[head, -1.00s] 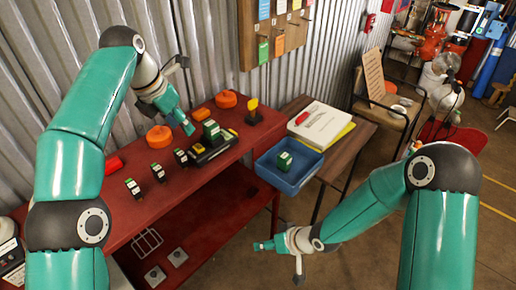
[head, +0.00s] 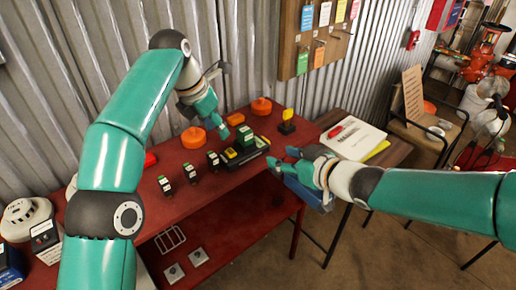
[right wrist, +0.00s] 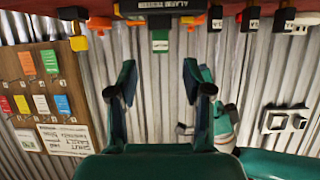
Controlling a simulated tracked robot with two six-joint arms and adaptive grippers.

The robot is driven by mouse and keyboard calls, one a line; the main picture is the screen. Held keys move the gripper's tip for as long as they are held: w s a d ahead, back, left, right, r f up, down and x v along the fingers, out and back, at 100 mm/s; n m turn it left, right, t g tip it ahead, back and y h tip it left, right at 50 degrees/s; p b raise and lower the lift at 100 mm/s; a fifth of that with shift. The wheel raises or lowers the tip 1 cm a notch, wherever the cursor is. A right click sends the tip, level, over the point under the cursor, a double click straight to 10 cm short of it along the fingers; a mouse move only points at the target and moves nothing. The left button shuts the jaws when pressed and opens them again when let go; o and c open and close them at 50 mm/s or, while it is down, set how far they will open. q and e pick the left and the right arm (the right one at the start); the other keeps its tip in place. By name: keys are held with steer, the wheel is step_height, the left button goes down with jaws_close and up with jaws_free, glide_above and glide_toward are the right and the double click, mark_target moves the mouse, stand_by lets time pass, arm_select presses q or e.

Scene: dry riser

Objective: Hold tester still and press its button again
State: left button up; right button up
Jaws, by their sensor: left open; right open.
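The tester (head: 248,155) is a long black unit lying on the red bench, with a green block (head: 245,136) standing on it and a yellow button (head: 231,153) at its left part. My left gripper (head: 219,130) is open and empty, just behind and left of the tester, apart from it. My right gripper (head: 283,161) is open and empty at the bench's right end, to the right of the tester. In the right wrist view the tester (right wrist: 170,5) and the green block (right wrist: 160,41) show at the top, beyond my open fingers (right wrist: 161,88).
A blue bin (head: 318,200) is mostly hidden by my right gripper. Papers (head: 350,138) lie on the side table.

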mark_target(250, 147)
steer(key=x, duration=1.4)
steer(key=shift+w+a+f, duration=0.1)
steer(key=shift+a+f, duration=0.05)
steer(key=shift+f, duration=0.05)
jaws_close()
arm_select(q)
jaws_close()
stand_by(0.8)
